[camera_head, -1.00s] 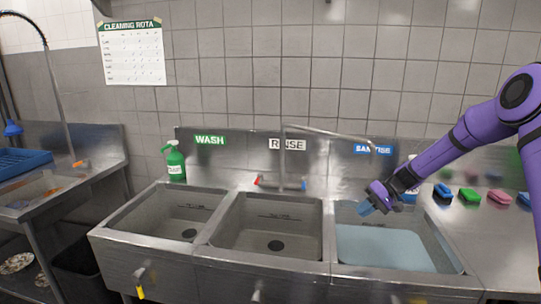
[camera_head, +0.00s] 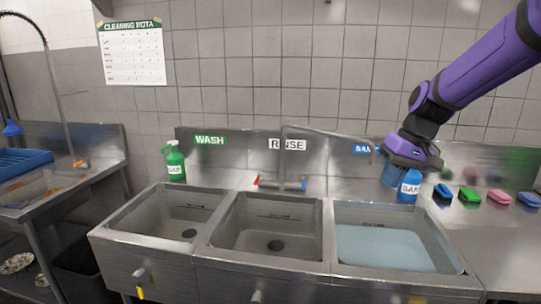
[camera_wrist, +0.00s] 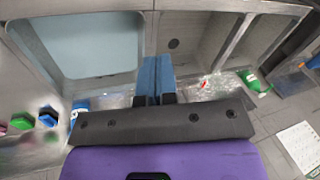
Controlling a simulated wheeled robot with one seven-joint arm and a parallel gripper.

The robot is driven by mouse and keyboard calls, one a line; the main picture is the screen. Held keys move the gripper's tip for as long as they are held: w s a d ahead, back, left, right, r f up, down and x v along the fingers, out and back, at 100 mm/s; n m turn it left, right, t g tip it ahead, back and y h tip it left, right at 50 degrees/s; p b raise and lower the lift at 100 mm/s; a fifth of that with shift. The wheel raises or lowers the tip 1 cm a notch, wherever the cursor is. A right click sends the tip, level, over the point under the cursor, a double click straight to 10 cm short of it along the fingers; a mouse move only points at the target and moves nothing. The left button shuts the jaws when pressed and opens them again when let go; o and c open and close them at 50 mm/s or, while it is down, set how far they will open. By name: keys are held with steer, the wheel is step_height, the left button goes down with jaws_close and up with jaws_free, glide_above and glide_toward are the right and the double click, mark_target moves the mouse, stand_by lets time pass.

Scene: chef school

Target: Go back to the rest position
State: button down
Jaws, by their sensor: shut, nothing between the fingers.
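My gripper (camera_head: 394,176) is at the right, above the back edge of the right-hand sink, beside a blue bottle with a white label (camera_head: 410,186). In the wrist view its two blue fingers (camera_wrist: 156,75) are pressed together with nothing between them. My purple arm comes in from the upper right and hides part of the blue sign over that sink. I cannot tell from the head view whether the fingers touch the bottle.
The right sink (camera_head: 447,240) holds bluish water; the rinse (camera_head: 300,252) and wash (camera_head: 130,215) sinks look empty. A tap (camera_head: 283,165) rises behind the middle sink. A green spray bottle (camera_head: 175,165) stands at left. Several sponges (camera_head: 469,195) lie on the right ledge.

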steer(key=s+d+r+t+h, duration=0.1)
steer(key=s+r+t, duration=0.1)
steer(key=s, duration=1)
steer(key=s+d+r+m+t+h, duration=0.1)
steer(key=s+r, duration=0.3)
steer(key=s, duration=0.9)
steer(key=shift+s+d+r+t+h, duration=0.15)
steer(key=shift+s+d+t+h, duration=0.15)
steer(key=shift+d+t+h, duration=0.35)
steer(key=c, duration=1.8)
jaws_free()
steer(key=shift+a, duration=0.15)
steer(key=shift+c, duration=0.2)
